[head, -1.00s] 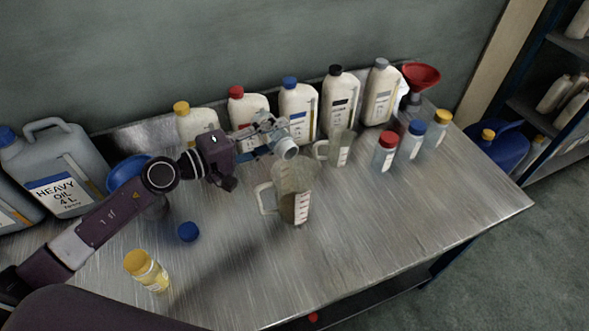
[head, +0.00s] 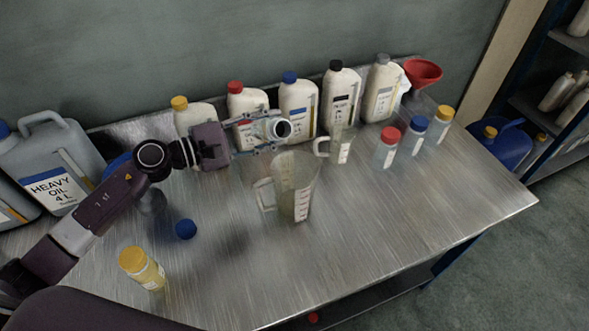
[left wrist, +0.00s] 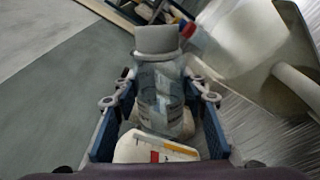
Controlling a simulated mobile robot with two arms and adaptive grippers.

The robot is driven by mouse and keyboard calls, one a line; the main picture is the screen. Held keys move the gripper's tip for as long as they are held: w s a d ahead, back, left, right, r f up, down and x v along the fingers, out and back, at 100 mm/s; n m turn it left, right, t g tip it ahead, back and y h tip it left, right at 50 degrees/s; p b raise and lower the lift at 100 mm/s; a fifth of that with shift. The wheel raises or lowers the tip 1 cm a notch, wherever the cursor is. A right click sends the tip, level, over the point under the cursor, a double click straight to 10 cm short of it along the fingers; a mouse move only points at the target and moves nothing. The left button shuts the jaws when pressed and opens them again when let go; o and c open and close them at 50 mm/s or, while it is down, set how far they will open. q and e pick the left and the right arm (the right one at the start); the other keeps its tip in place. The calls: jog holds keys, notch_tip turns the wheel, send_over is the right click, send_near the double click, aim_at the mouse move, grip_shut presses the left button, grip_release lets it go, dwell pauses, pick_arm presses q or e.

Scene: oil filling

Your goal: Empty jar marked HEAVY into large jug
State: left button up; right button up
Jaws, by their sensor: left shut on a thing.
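My left gripper (head: 264,131) is shut on a clear jar (head: 280,129), held in the air behind and above the large jug (head: 292,183). In the left wrist view the jar (left wrist: 160,88) sits between the fingers and looks mostly clear. Its marking cannot be read. The large clear jug stands upright on the table with its handle at the left; its contents are hard to tell. It also shows in the left wrist view (left wrist: 245,40). My right gripper is not in view.
A smaller jug (head: 341,146), several capped jars and a red funnel (head: 422,72) stand right. White bottles line the back. The table's front right is clear.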

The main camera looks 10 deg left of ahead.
aim_at(256, 135)
pick_arm(q)
jog(key=n, duration=0.1)
jog(key=r+n, duration=0.1)
jog(key=shift+s+d+n, duration=0.1)
jog(key=shift+d+n, duration=0.05)
jog(key=shift+n, duration=0.25)
jog(key=f+n+b, duration=0.1)
jog(key=b, duration=0.1)
jog(key=a+f+n+b, duration=0.1)
jog(key=b, duration=0.1)
jog(key=w+f+n+h+b, duration=0.1)
jog(key=shift+w+a+f+n+b, duration=0.1)
jog(key=shift+a+f+n+b, duration=0.1)
jog(key=shift+n+b, duration=0.2)
jog(key=shift+w+a+n+b, duration=0.2)
jog(key=shift+n+b, duration=0.15)
jog(key=shift+n, duration=0.55)
jog(key=shift+w+r+n+p, duration=0.1)
jog(key=shift+r+n+p, duration=0.2)
jog(key=shift+r, duration=0.05)
jog(key=shift+w+a+r+n+h, duration=0.15)
jog(key=shift+r+n+h, duration=0.15)
jog(key=shift+n, duration=0.2)
